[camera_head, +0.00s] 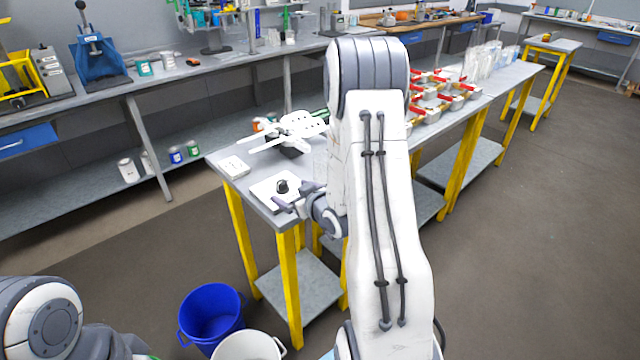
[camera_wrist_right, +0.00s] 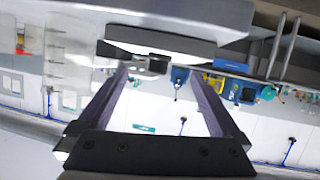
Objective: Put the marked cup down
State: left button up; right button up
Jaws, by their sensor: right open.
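A small dark round object (camera_head: 282,187) sits on a white square plate (camera_head: 262,193) at the near end of the table. I cannot tell whether it is the marked cup; no mark shows. My right gripper (camera_head: 292,197) is open just in front of this object, low over the plate's near edge. In the right wrist view the right gripper (camera_wrist_right: 157,76) has its fingers spread, with a dark piece (camera_wrist_right: 150,64) beyond and between the tips. That view is turned upside down. My left gripper is out of frame; only part of its arm shows at bottom left.
A blue bucket (camera_head: 211,313) and a white bucket (camera_head: 249,346) are on the floor.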

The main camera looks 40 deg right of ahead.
aim_at(324, 173)
jog(key=s+d+f+m+t+h+b, duration=0.1)
jog(key=s+d+m+t+h, duration=0.15)
jog(key=d, duration=0.25)
jog(key=s+d+f+m+t+h+b, duration=0.1)
jog(key=s+d, duration=0.2)
jog(key=d, duration=0.2)
jog(key=x, duration=0.2)
jog(key=p+x, duration=0.1)
jog(key=x, duration=0.1)
jog(key=shift+w+d+r, duration=0.15)
jog(key=shift+w+d, duration=0.15)
jog(key=shift+d, duration=0.05)
jog(key=shift+w+d+p, duration=0.1)
jog(key=shift+w+p, duration=0.25)
jog(key=shift+p, duration=0.1)
jog(key=p+x, duration=0.1)
jog(key=x, duration=0.2)
jog(key=shift+w+y, duration=0.25)
jog(key=shift+w, duration=0.05)
jog(key=shift+w+d, duration=0.15)
jog(key=shift+w, duration=0.2)
jog(key=c, duration=1.4)
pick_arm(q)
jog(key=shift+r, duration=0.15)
pick_arm(e)
jog(key=shift+r, duration=0.1)
